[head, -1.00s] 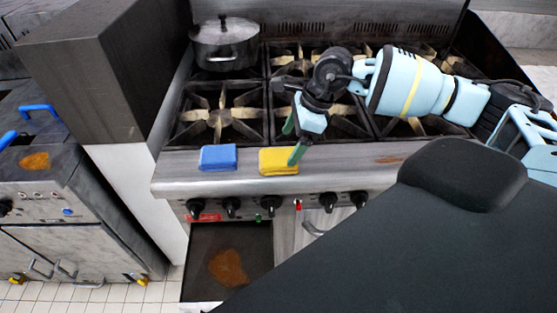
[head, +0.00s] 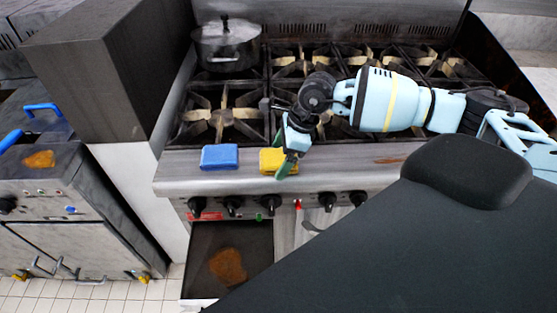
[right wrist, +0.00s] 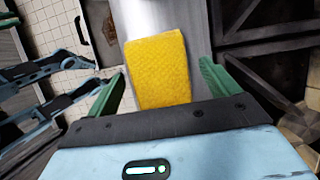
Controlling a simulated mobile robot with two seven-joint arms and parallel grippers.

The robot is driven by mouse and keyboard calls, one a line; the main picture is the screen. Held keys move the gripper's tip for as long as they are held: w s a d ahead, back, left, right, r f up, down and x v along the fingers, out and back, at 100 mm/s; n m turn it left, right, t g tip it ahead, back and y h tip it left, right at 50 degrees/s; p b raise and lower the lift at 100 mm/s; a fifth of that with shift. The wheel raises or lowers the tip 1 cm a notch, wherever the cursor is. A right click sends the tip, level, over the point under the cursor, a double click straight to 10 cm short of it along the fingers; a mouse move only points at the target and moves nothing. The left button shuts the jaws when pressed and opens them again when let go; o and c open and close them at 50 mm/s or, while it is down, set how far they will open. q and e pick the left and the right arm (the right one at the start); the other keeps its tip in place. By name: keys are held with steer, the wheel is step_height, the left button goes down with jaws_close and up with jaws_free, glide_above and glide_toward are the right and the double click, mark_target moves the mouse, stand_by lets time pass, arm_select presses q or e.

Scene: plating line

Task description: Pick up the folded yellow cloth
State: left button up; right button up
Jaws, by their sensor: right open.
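The folded yellow cloth (head: 270,160) lies on the steel front ledge of the stove, just right of a folded blue cloth (head: 219,157). My right gripper (head: 284,165) is over the yellow cloth and partly hides it in the head view. In the right wrist view the yellow cloth (right wrist: 158,68) lies between and beyond the two green fingers of the right gripper (right wrist: 163,85). The fingers are apart, with gaps on both sides of the cloth. Whether they reach down to its height is hard to tell. My left gripper is not clearly seen in the head view.
The stove's burner grates (head: 222,118) lie behind the ledge, with a lidded pot (head: 226,45) at the back left. Black knobs (head: 232,206) line the front below the ledge (head: 180,172). A dark block-shaped unit (head: 100,75) stands at left.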

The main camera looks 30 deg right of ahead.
steer(key=shift+f, duration=0.25)
steer(key=shift+c, duration=0.2)
steer(key=c, duration=1)
